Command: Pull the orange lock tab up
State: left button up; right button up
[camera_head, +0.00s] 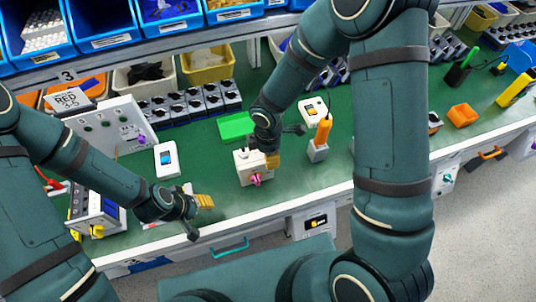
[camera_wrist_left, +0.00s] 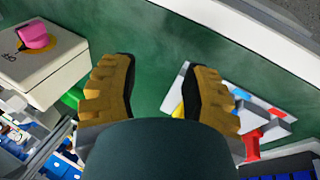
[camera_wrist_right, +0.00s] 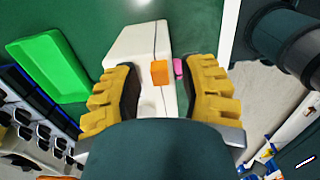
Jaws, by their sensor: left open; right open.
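The switch box (camera_head: 247,168) is white and stands on the green bench, with a pink knob (camera_head: 255,180) on its front. In the right wrist view the orange lock tab (camera_wrist_right: 159,73) sits on the box (camera_wrist_right: 138,45), beside the pink knob (camera_wrist_right: 178,68). My right gripper (camera_wrist_right: 162,85) is open, its fingers on either side of the tab and apart from it. In the head view my right arm hides the tab. My left gripper (camera_wrist_left: 162,78) is open and empty over the bench; the box (camera_wrist_left: 45,62) with its knob is at upper left in its wrist view.
A bright green tray (camera_head: 236,126) lies behind the box. A white switch with a blue rocker (camera_head: 167,159) is at left. The bench's white front edge (camera_head: 240,222) runs below.

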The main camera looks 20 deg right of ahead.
jog(key=shift+c, duration=0.4)
grip_shut()
pick_arm(q)
jog(key=shift+r+p, duration=0.4)
jog(key=shift+r, duration=0.05)
pick_arm(e)
jog(key=shift+r, duration=0.55)
jog(key=shift+o, duration=0.8)
grip_release()
jog(key=shift+r, duration=0.1)
jog(key=shift+r+p, duration=2.35)
jog(key=shift+r, duration=0.55)
pick_arm(q)
notch_tip(320, 180, up, 5)
jog(key=shift+f, duration=0.2)
